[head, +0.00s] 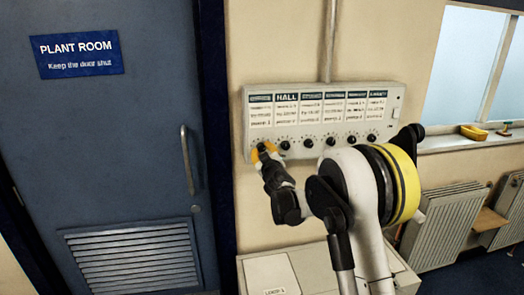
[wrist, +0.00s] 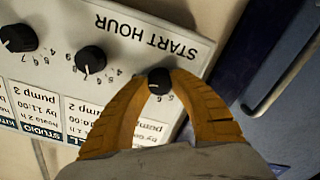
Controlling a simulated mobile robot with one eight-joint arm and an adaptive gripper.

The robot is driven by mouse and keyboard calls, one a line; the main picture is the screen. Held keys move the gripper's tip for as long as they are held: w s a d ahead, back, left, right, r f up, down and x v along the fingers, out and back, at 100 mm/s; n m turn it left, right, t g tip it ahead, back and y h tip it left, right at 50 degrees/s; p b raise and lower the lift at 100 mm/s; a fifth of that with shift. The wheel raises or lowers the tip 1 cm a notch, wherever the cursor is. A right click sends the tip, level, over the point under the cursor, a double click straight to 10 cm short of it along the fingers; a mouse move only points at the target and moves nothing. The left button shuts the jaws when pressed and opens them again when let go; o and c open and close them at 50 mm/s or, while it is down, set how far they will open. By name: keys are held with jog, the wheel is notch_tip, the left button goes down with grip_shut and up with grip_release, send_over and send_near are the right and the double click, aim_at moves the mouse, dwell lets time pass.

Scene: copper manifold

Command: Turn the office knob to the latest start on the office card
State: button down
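A pale control panel (head: 398,92) is on the wall, with a row of cards above a row of black knobs. My gripper (head: 264,150) is at the leftmost knob, below the first card. In the wrist view, its two yellow fingers (wrist: 159,82) close around that black knob (wrist: 159,76), one on each side, apparently touching it. A small pale mark shows on the knob, with small scale digits nearby. The first card (wrist: 150,131) is partly hidden by the fingers. HALL is readable on the second card (head: 287,110); no OFFICE heading is readable.
Neighbouring knobs (wrist: 90,59) stand close beside my gripper. A blue door (head: 100,150) with a metal handle (head: 187,160) is at left. A conduit (head: 329,40) rises above the panel, and a pale cabinet (head: 268,272) stands below. A radiator (head: 445,225) is at right.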

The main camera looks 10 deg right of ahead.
jog(key=shift+n, duration=0.3)
jog(key=shift+n+b, duration=0.4)
jog(key=shift+n, duration=2.2)
jog(key=c, duration=1)
grip_release()
jog(key=shift+c, duration=0.2)
jog(key=s, duration=1.2)
